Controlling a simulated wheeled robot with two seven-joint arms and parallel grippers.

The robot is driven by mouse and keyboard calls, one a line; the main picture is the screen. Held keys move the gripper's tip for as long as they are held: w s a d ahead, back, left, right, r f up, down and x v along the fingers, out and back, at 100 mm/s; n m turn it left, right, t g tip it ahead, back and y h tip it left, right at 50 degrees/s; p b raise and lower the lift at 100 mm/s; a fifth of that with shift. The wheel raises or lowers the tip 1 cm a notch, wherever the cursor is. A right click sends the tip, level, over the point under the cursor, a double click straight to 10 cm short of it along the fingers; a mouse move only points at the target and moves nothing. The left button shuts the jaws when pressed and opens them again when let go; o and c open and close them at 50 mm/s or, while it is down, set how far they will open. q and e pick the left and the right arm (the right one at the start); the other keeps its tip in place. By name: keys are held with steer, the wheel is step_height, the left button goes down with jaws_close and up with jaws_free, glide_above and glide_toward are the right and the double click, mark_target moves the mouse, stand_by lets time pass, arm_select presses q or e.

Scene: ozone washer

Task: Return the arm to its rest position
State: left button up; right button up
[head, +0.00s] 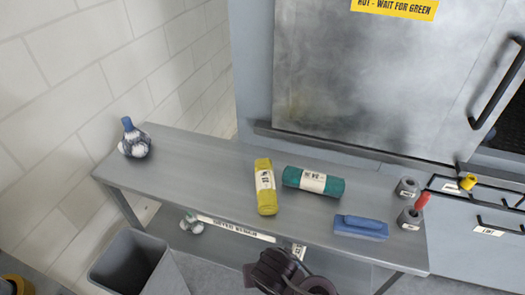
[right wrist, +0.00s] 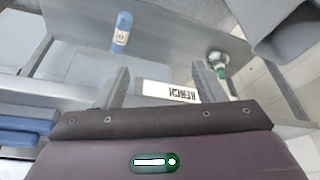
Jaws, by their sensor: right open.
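My right arm (head: 285,272) comes in at the bottom centre of the head view, in front of the bench (head: 215,165), its dark wrist low against the front edge. In the right wrist view my right gripper (right wrist: 160,72) has its two grey fingers spread apart, with nothing held between them. The bench's white front label (right wrist: 167,92) shows between and behind the fingers. The fingertips cannot be made out in the head view. My left gripper is not in view.
On the bench are a blue-topped bottle (head: 134,140), yellow roll (head: 265,187), green roll (head: 314,181), blue block (head: 361,227) and two grey holders (head: 407,187). Below, the shelf holds a blue bottle (right wrist: 122,32) and a green-capped one (right wrist: 218,63). A grey bin (head: 135,262) stands front left.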

steer(key=w+d+f, duration=0.1)
steer(key=d+f, duration=0.2)
steer(key=f, duration=0.5)
steer(key=w+d+f, duration=0.2)
steer(key=f, duration=0.6)
steer(key=s+d+f+g+b, duration=0.1)
steer(key=s+d+f, duration=0.25)
steer(key=f, duration=0.45)
steer(key=s+d+f+g+b, duration=0.1)
steer(key=s+d+f, duration=0.2)
steer(key=d+f, duration=0.35)
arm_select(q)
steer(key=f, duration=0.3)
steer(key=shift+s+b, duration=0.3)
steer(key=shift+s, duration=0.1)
arm_select(e)
steer(key=s+d+f, duration=0.3)
steer(key=s+f, duration=0.4)
steer(key=s, duration=0.4)
steer(key=s+d+f+n, duration=0.1)
steer(key=s+d+f, duration=0.2)
steer(key=s+f, duration=0.4)
steer(key=s, duration=0.4)
steer(key=shift+d+f+g+h, duration=0.15)
steer(key=shift+d+g+h, duration=0.15)
steer(key=shift+d+g, duration=0.1)
